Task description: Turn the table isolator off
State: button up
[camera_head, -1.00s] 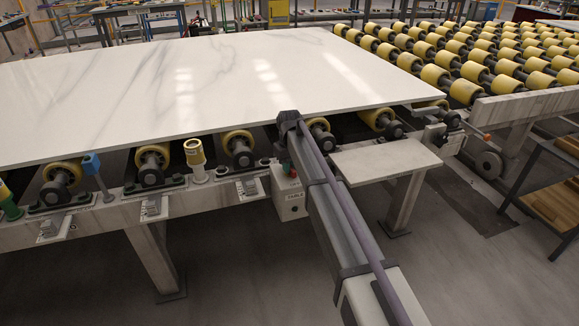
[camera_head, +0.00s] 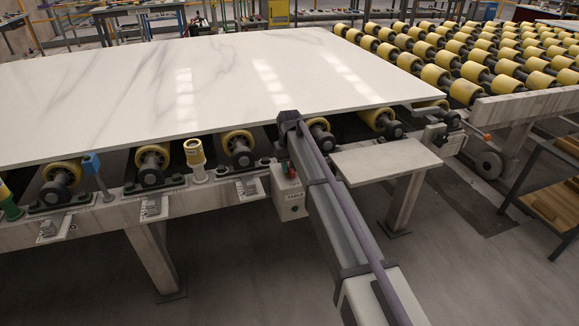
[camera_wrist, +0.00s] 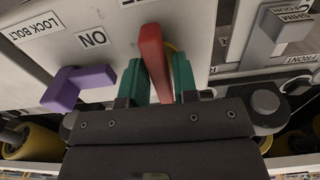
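The table isolator box is the pale control box (camera_head: 290,203) under the slab's front edge in the head view. In the wrist view, a red lever (camera_wrist: 154,62) stands out from its pale face, tilted slightly, beside an upside-down ON label (camera_wrist: 93,39). My gripper (camera_wrist: 159,75) has its two green fingers on either side of the red lever. A sliver of yellow shows between the lever and the right finger, so the fingers look open around it. The lever's lower end is partly hidden by my gripper. In the head view my arm hides much of this area.
A purple handle (camera_wrist: 77,88) sits left of the lever, by a LOCK BOLT label. A grey handle (camera_wrist: 283,32) is at the upper right. The marble slab (camera_head: 200,90) lies on yellow rollers above the box. A pale shelf (camera_head: 385,160) stands right of my arm.

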jog(key=shift+o, duration=1.3)
notch_tip(320, 180, up, 11)
jog(key=p, duration=1.1)
jog(key=shift+f, duration=0.1)
jog(key=s+d+r+m+p, duration=0.1)
jog(key=s+d+r+p, duration=0.1)
jog(key=s+d, duration=0.6)
jog(key=s+d+r+m+p, duration=0.2)
jog(key=s+d, duration=0.5)
jog(key=s, duration=0.9)
jog(key=s+d+r+m+p, duration=0.1)
jog(key=s+d+r+p, duration=0.3)
jog(key=s+d, duration=0.4)
jog(key=s, duration=0.4)
jog(key=shift+d, duration=0.35)
jog(key=shift+w+r, duration=0.1)
